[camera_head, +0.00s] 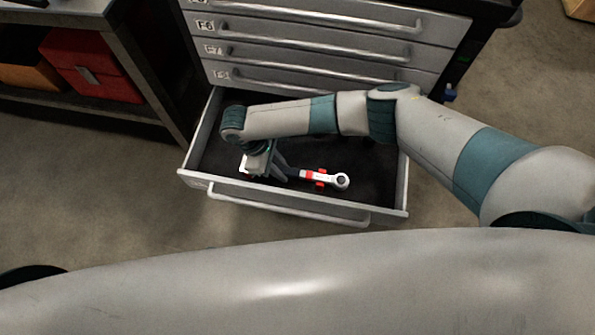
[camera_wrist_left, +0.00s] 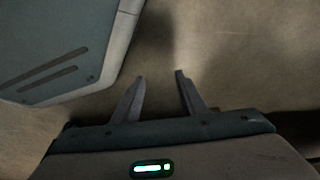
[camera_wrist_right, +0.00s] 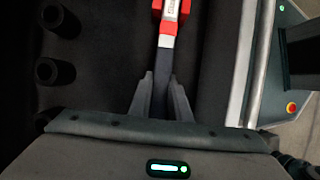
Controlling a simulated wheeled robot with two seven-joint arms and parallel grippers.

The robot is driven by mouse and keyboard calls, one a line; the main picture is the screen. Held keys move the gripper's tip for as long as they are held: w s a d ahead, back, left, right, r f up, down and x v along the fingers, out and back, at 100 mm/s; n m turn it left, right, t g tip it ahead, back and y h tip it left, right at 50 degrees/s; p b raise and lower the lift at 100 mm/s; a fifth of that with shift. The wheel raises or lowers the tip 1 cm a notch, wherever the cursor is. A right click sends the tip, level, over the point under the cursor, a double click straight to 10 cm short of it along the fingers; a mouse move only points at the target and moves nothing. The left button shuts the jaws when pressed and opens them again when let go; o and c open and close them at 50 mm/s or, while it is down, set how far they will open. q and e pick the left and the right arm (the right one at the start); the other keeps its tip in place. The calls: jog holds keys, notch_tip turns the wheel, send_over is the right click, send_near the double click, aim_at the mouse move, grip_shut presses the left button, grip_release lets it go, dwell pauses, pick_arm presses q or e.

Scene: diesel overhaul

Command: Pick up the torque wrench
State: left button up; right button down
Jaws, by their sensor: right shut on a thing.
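The torque wrench (camera_head: 318,177) has a silver ratchet head, red bands and a dark handle. It lies in the open bottom drawer (camera_head: 290,203) of the cabinet, with its head toward the right. My right gripper (camera_head: 281,171) is down in the drawer at the handle end. In the right wrist view, the right gripper's fingers (camera_wrist_right: 160,90) are on both sides of the dark handle, shut on the wrench (camera_wrist_right: 166,50). The far end of the handle is hidden by the gripper. My left gripper (camera_wrist_left: 157,75) shows in the left wrist view, open and empty above the floor.
Two dark round sockets (camera_wrist_right: 54,72) lie in the drawer left of the wrench in the right wrist view. Closed drawers (camera_head: 315,45) with bar handles rise behind. A shelf with a red box (camera_head: 93,66) and an orange bin (camera_head: 35,77) stands at the left.

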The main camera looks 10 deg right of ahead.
jog(key=shift+r, duration=0.1)
